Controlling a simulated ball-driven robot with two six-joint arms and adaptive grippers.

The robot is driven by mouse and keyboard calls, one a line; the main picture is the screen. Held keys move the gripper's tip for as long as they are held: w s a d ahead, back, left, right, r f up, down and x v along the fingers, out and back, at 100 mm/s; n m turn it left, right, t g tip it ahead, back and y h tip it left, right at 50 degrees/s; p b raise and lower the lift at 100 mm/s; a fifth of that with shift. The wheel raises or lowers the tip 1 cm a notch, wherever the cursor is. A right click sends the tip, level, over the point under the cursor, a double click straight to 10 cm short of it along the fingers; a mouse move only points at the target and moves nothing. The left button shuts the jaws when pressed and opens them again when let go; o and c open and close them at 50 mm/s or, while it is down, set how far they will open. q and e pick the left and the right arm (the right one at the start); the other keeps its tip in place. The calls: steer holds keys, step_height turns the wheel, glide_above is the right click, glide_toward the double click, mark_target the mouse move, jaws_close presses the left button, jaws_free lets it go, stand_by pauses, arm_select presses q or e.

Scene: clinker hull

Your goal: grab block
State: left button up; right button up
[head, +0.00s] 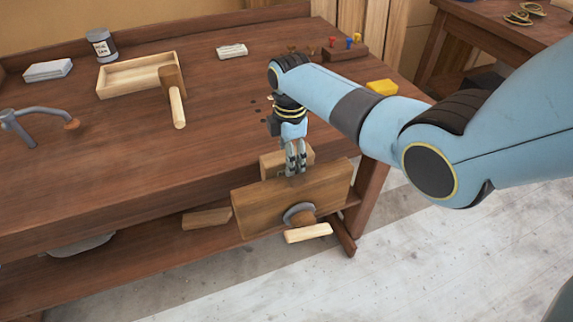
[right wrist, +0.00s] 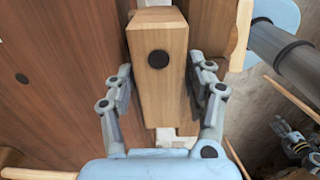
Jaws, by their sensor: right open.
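A light wooden block (head: 272,164) stands at the front edge of the workbench, just behind the wooden vise jaw (head: 255,208). My right gripper (head: 295,170) points down at it from above and hides part of it. In the right wrist view the block (right wrist: 158,95) has a round dark spot on its face. The open fingers of my right gripper (right wrist: 158,100) are on either side of the block. I cannot tell whether they touch it.
The workbench (head: 150,170) holds a wooden tray (head: 115,82), a mallet (head: 176,105), a tin (head: 101,45) and a grey tool with a wooden knob (head: 40,113) at left. A yellow block (head: 382,87) lies behind my right arm. The bench middle is mostly clear.

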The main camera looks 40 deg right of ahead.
steer(key=shift+f, duration=0.1)
steer(key=shift+c, duration=0.4)
jaws_close()
